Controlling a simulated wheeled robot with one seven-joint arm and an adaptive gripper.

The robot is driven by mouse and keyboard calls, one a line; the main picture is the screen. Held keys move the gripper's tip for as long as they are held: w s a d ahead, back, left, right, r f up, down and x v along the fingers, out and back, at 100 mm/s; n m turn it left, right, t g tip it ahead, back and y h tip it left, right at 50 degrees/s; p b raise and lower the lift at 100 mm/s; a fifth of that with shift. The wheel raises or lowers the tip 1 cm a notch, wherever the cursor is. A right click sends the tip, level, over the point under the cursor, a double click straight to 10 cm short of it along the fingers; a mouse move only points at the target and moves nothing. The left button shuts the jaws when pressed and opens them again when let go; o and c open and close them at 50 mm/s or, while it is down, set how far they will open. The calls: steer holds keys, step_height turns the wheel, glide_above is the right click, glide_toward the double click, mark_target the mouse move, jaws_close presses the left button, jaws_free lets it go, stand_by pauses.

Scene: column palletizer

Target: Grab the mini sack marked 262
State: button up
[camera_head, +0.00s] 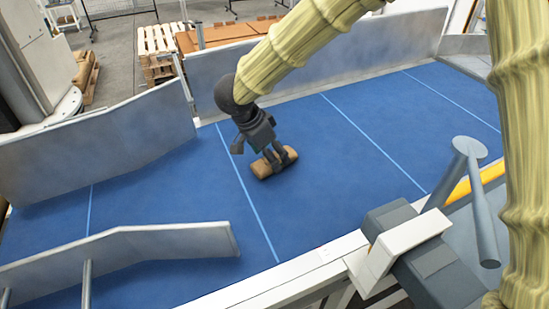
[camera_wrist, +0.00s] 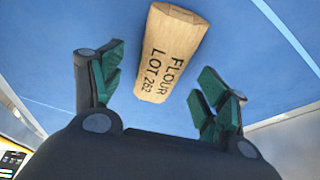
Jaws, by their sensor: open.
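The mini sack (camera_wrist: 168,55) is a small tan bag lying flat on the blue belt, with "FLOUR LOT.262" in dark print in the wrist view. In the head view the sack (camera_head: 274,163) lies under my gripper, partly covered by its fingers. My gripper (camera_head: 270,157) is open above the sack. In the wrist view its green-padded fingers (camera_wrist: 160,92) stand apart to the left and right of the sack's lower part. No contact with the sack can be made out.
The blue belt (camera_head: 340,155) with light blue lines is otherwise clear around the sack. Metal guide walls (camera_head: 110,137) stand at left, a lower rail (camera_head: 150,250) at front left, and a long wall (camera_head: 340,52) behind. Wooden pallets (camera_head: 160,52) stand beyond.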

steer(key=shift+x, duration=1.15)
steer(key=shift+c, duration=0.3)
steer(key=c, duration=1.2)
steer(key=shift+o, duration=0.2)
